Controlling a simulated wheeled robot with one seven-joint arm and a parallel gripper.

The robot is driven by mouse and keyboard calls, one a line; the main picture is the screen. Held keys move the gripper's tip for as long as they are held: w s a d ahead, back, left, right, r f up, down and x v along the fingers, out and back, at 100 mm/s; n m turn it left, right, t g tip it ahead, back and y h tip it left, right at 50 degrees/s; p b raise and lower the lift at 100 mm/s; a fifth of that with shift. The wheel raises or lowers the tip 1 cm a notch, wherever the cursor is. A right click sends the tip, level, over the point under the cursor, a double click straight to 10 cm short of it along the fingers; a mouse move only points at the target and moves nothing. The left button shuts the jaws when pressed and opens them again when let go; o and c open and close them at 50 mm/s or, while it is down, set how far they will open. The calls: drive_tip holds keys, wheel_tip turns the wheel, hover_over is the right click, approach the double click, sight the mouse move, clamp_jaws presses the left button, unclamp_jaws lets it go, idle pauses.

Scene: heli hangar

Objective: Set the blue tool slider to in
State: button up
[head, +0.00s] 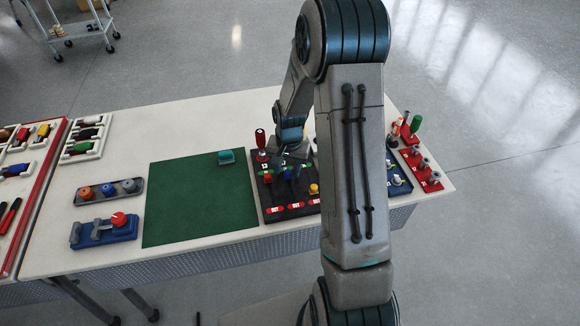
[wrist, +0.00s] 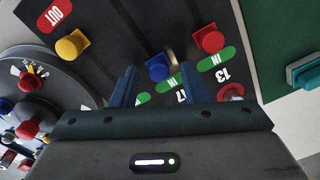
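The blue slider knob (wrist: 158,68) stands on the black slider panel (wrist: 130,25), beside a green IN label (wrist: 166,87). In the head view the blue knob (head: 287,175) shows just below my gripper (head: 284,158). In the wrist view my gripper (wrist: 159,76) is open, with one finger on each side of the blue knob and a visible gap to each. I cannot tell their exact height difference. The red knob (wrist: 208,38) is also beside its IN label. The yellow knob (wrist: 72,45) is near a red OUT label (wrist: 54,14).
A round dial (wrist: 45,85) lies left of the sliders in the wrist view. In the head view a green mat (head: 200,200) with a teal block (head: 226,157) lies left of the panel. A red-handled tool (head: 260,138) stands at the panel's back edge. My arm hides part of the table.

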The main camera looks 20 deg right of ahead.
sight(289, 171)
drive_tip(key=shift+r, duration=0.1)
wheel_tip(289, 171, up, 14)
drive_tip(key=shift+d+b, duration=0.15)
drive_tip(key=shift+b, duration=0.2)
drive_tip(key=shift+s+f, duration=0.1)
drive_tip(key=shift+f, duration=0.1)
